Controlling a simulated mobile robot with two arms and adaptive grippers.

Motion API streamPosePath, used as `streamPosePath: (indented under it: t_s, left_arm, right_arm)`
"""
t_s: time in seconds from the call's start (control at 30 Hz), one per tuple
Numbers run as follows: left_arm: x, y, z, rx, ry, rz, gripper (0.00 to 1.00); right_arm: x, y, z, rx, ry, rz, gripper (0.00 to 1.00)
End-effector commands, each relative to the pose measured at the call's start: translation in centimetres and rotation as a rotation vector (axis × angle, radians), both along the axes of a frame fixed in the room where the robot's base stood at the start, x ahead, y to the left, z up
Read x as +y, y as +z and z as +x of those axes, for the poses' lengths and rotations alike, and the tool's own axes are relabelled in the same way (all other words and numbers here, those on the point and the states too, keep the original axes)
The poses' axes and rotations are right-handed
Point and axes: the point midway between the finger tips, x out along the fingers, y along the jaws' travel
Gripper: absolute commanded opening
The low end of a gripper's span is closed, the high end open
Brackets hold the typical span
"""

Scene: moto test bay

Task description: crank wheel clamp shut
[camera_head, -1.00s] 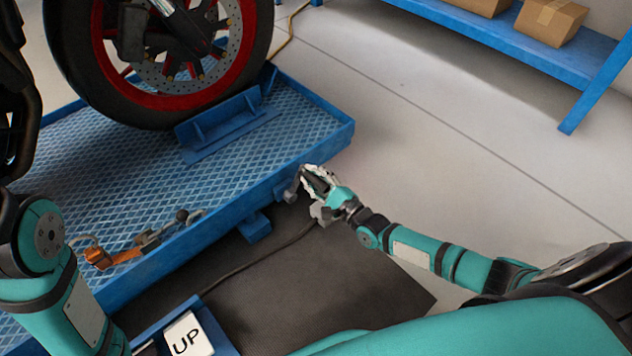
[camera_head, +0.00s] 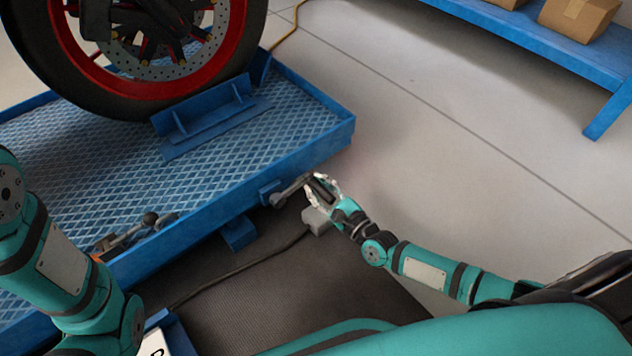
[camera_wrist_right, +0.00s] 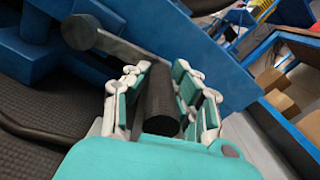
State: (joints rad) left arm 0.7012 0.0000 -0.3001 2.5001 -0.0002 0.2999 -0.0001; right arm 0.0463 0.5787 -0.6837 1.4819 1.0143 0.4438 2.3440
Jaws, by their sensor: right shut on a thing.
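The wheel clamp (camera_head: 205,118) is a blue bracket on the lift platform, at the foot of the motorcycle's front wheel (camera_head: 165,50). The crank (camera_head: 290,191) sticks out from the platform's side edge, its grey arm pointing to the right and slightly up. My right gripper (camera_head: 320,188) is shut on the crank's dark handle. In the right wrist view the black cylindrical handle (camera_wrist_right: 158,100) lies between the two fingers (camera_wrist_right: 165,95), with the grey crank arm (camera_wrist_right: 120,47) leading to its hub at upper left.
The blue platform (camera_head: 230,165) has a raised rim. Some tools (camera_head: 140,228) lie on it at the left. A dark mat (camera_head: 270,290) with a cable lies below. A blue shelf (camera_head: 540,38) with boxes (camera_head: 580,18) stands at upper right; the floor between is clear.

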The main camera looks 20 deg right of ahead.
Motion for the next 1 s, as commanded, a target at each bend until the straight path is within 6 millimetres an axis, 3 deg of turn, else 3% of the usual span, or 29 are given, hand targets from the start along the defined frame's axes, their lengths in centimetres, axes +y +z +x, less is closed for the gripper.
streamPosePath:
  t_s: [0.03, 0.2, 0.87, 0.9, 1.0]
  left_arm:
    - [0.0, -0.6, 0.0, 0.0, 0.0, 0.0, 0.4]
    - [0.0, -1.3, 0.0, -0.001, 0.0, 0.001, 0.4]
    - [0.0, -1.6, 0.0, -0.001, 0.0, 0.001, 0.4]
    - [0.0, -1.6, 0.0, -0.001, -0.001, 0.001, 0.4]
    - [0.0, -1.6, 0.0, 0.0, 0.0, 0.0, 0.4]
  right_arm:
    - [-0.5, -0.9, 0.0, 0.005, -0.007, -0.008, 0.0]
    - [-0.5, -1.5, -0.1, 0.007, -0.007, -0.01, 0.0]
    - [-0.4, -1.8, -0.1, 0.008, -0.005, -0.008, 0.0]
    - [-0.4, -1.8, -0.2, 0.008, -0.005, -0.008, 0.28]
    - [-0.4, -1.8, -0.1, 0.008, -0.005, -0.007, 0.41]
